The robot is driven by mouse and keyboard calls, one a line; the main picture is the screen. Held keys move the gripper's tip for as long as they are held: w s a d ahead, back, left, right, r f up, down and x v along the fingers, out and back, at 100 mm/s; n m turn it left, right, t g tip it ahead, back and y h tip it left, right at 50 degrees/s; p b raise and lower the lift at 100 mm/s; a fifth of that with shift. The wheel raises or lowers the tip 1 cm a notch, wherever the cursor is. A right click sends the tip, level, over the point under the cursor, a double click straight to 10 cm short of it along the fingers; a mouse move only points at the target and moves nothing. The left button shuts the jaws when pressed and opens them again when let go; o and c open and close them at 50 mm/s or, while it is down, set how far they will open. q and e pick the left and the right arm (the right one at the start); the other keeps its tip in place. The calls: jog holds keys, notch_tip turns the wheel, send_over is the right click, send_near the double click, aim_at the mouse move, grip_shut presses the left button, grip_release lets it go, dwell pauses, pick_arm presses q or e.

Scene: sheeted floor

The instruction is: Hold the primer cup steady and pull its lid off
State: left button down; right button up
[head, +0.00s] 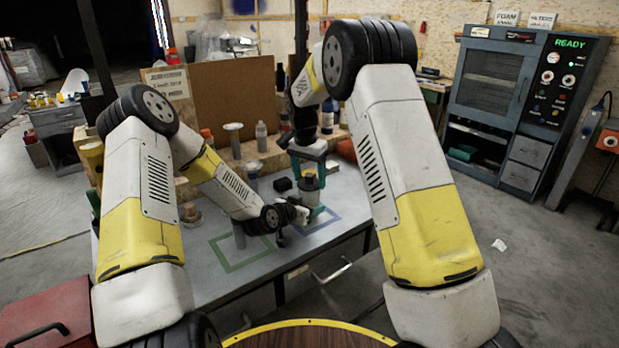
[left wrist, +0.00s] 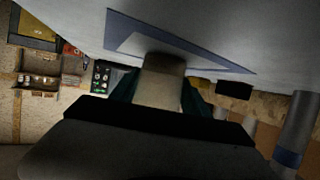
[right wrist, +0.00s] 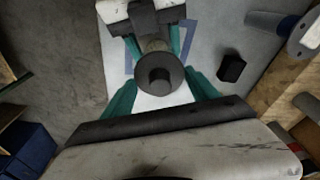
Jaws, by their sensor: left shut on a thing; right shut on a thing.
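The primer cup (head: 308,197) is a pale grey-beige cylinder above the table near the blue square outline. In the left wrist view the cup (left wrist: 162,78) sits between the teal fingers of my left gripper (left wrist: 160,95), which is shut on its side. The lid (right wrist: 160,74) is a dark grey disc with a round knob. My right gripper (right wrist: 162,85) comes down from above, its teal fingers shut on the lid's edges. The head view shows the right gripper (head: 308,165) directly over the left gripper (head: 306,210). I cannot tell whether lid and cup still touch.
A small black block (head: 283,184) lies beside the cup. Bottles and cylinders line the wooden shelf (head: 240,157) behind. The table's front right is clear.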

aim_at(310, 175)
jog(key=shift+r, duration=0.1)
dwell(0.3)
jog(key=shift+r, duration=1)
jog(key=shift+r, duration=2)
pick_arm(q)
jog(key=shift+c, duration=2.2)
grip_release()
jog(key=shift+s, duration=0.1)
